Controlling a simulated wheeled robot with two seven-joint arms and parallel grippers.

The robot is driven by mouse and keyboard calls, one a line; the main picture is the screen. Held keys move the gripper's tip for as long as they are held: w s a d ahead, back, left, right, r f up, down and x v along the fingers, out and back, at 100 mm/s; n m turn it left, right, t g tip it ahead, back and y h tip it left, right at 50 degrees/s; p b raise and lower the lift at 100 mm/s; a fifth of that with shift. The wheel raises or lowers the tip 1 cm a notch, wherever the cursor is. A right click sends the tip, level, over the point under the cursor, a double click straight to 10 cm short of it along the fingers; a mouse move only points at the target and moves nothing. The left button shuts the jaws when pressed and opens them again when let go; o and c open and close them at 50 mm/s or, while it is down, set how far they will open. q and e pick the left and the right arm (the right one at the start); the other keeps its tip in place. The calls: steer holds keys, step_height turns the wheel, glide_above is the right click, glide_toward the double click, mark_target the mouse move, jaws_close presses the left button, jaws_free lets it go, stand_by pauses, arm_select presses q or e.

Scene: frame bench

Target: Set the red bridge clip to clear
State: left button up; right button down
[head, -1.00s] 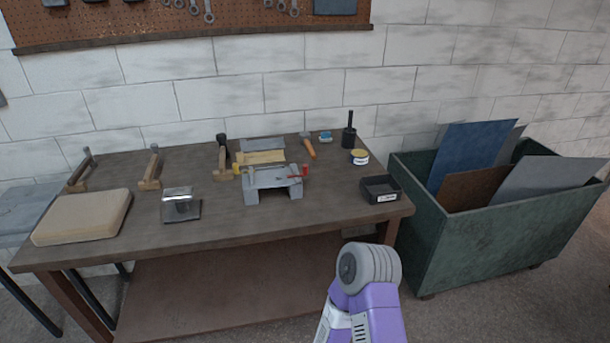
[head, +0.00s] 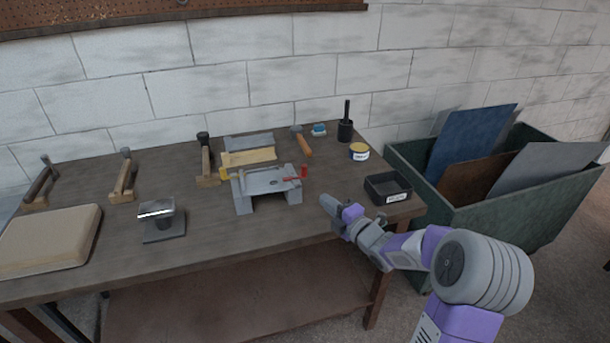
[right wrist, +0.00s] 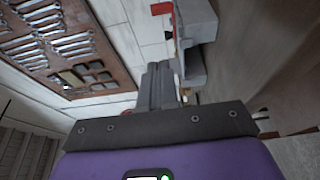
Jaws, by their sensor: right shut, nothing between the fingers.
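The red bridge clip (head: 297,175) sits at the right side of the grey bridge (head: 266,184) on the bench, with a red block at its right end. A yellow clip (head: 225,174) is at the bridge's left side. My right gripper (head: 326,202) is shut and empty, to the right of the bridge and apart from it. In the right wrist view the shut fingers (right wrist: 160,82) point toward the red clip (right wrist: 162,9) at the top edge and the grey bridge (right wrist: 198,25). My left gripper is not in view.
A black bin (head: 387,188) stands just right of my right gripper. Behind the bridge are a wooden piece (head: 248,157), a hammer (head: 303,142) and a round tin (head: 359,151). A metal block on a plate (head: 160,221) and a beige pad (head: 48,239) are at left.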

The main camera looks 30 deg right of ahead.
steer(key=w+d, duration=0.1)
steer(key=w, duration=1.2)
steer(key=shift+d+b, duration=0.25)
steer(key=shift+b, duration=0.1)
steer(key=shift+d, duration=0.1)
